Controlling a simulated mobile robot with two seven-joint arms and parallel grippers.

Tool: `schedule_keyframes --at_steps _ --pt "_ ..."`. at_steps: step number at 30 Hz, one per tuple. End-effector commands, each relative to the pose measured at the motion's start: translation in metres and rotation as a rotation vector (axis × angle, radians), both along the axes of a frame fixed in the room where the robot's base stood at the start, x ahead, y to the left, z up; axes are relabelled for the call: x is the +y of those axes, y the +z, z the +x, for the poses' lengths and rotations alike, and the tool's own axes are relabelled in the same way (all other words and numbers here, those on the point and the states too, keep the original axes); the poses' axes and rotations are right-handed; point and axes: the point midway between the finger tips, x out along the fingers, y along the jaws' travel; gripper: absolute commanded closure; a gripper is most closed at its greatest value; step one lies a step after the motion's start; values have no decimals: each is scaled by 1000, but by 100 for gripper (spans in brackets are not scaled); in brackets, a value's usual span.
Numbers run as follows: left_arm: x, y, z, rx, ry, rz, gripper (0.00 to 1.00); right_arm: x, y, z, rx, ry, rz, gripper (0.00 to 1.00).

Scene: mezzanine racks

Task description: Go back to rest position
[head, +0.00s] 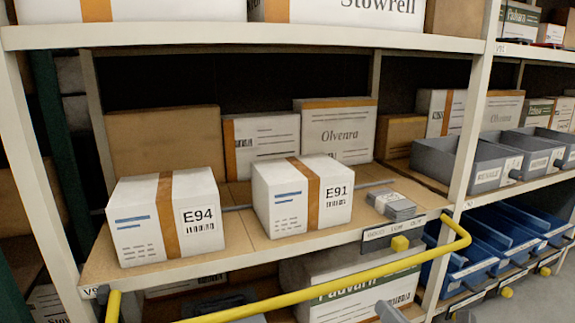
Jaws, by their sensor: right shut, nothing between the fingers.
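My right gripper (389,312) shows only as a small grey tip at the bottom edge, right of centre. It is shut and empty, in front of the lower shelf and below the yellow rail, apart from the boxes. My left gripper is not in view. A white box marked E94 (145,222) and a white box marked E91 (280,205) stand upright on the middle shelf (243,238), each with a brown tape band. A small grey stack (391,205) lies right of the E91 box.
A yellow rail (340,281) runs across the front of the rack. More boxes stand behind, such as one marked Olvenra (336,131). Grey bins (449,166) and blue bins (470,241) fill the right bay. A rack post (470,120) separates the bays.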

Motion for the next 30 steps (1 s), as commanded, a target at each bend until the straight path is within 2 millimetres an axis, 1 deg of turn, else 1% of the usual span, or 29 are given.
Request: schedule_keyframes --at_steps 1,5,6,8,9,11,12,15,18,21,24,27,30 --pt "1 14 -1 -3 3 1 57 2 1 -11 89 -32 176 100" --pt "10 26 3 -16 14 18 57 5 -19 -40 311 -135 629 100" --pt "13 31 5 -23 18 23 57 5 -25 -50 375 -175 769 100" --pt "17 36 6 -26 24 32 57 6 -33 -65 467 -240 977 100" --pt "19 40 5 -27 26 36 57 7 -39 -76 525 -288 1116 100" --pt "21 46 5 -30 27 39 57 8 -46 -92 603 -366 1323 100" --pt "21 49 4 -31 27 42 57 8 -50 -104 651 -422 1462 100" --pt "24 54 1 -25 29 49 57 10 -61 -133 745 -573 1790 100" --pt "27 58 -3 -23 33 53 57 11 -69 -158 798 -712 2066 100" --pt "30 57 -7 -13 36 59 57 12 -74 -176 821 -821 2268 100" --pt "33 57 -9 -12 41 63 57 12 -78 -187 824 -885 2386 100" --pt "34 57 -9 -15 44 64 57 12 -80 -191 824 -911 2435 100" --pt "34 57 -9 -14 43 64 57 12 -80 -191 823 -914 2441 100"
